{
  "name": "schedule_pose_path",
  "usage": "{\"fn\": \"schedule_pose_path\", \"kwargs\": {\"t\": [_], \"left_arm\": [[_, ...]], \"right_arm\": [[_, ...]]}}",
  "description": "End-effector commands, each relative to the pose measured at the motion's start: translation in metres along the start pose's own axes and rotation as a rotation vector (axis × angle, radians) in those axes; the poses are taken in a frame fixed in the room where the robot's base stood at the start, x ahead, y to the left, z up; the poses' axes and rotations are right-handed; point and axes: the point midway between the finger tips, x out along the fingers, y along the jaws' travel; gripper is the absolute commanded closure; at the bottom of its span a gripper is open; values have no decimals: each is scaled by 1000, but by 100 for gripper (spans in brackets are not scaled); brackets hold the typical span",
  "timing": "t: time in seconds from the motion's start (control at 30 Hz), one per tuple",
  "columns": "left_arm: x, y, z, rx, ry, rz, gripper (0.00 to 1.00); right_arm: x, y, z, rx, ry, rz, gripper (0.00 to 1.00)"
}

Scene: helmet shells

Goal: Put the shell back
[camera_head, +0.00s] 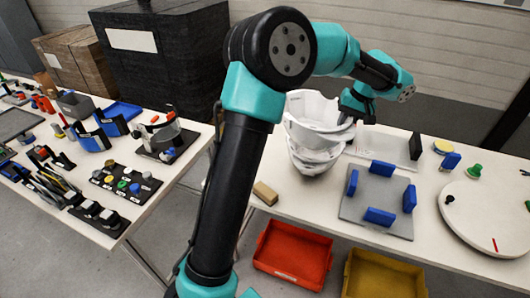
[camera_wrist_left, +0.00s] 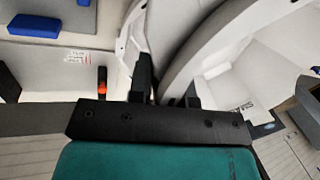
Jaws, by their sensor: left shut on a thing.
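A white helmet shell (camera_head: 310,112) is at the top of a pile of white shells (camera_head: 312,160) on the right-hand table. My left gripper (camera_head: 352,108) reaches over from above and is shut on this shell's right rim. In the left wrist view my left gripper (camera_wrist_left: 168,92) has its two dark fingers either side of the curved white rim, and the shell (camera_wrist_left: 225,45) rises up and right from them. I cannot tell whether the held shell rests on the pile or hangs just above it. My right gripper is not in view.
A grey plate (camera_head: 378,227) with several blue blocks lies right of the pile. Beyond are a white round disc (camera_head: 480,235) and a green piece (camera_head: 474,171). A wooden block (camera_head: 265,193) sits at the front edge. Red (camera_head: 293,262) and yellow (camera_head: 380,280) bins stand below.

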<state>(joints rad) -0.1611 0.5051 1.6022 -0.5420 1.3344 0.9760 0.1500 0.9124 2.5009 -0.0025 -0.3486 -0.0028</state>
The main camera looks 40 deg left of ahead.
Motion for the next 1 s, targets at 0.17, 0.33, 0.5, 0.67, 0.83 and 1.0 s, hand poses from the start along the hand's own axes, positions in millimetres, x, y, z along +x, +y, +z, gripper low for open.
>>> {"fn": "schedule_pose_path", "kwargs": {"t": [0.17, 0.33, 0.5, 0.67, 0.83, 1.0], "left_arm": [[21, -79, -8, -186, -47, -7, 100], [64, -120, -12, -258, -66, -15, 100], [109, -146, -13, -281, -72, -14, 100], [135, -161, -11, -294, -75, -10, 100], [142, -165, -10, -296, -76, -8, 100], [142, -164, -10, -296, -75, -8, 100]], "right_arm": [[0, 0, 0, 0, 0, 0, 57], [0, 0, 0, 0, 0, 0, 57], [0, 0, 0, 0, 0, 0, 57], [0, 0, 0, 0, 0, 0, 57], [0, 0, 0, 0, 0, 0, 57], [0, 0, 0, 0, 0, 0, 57]]}}
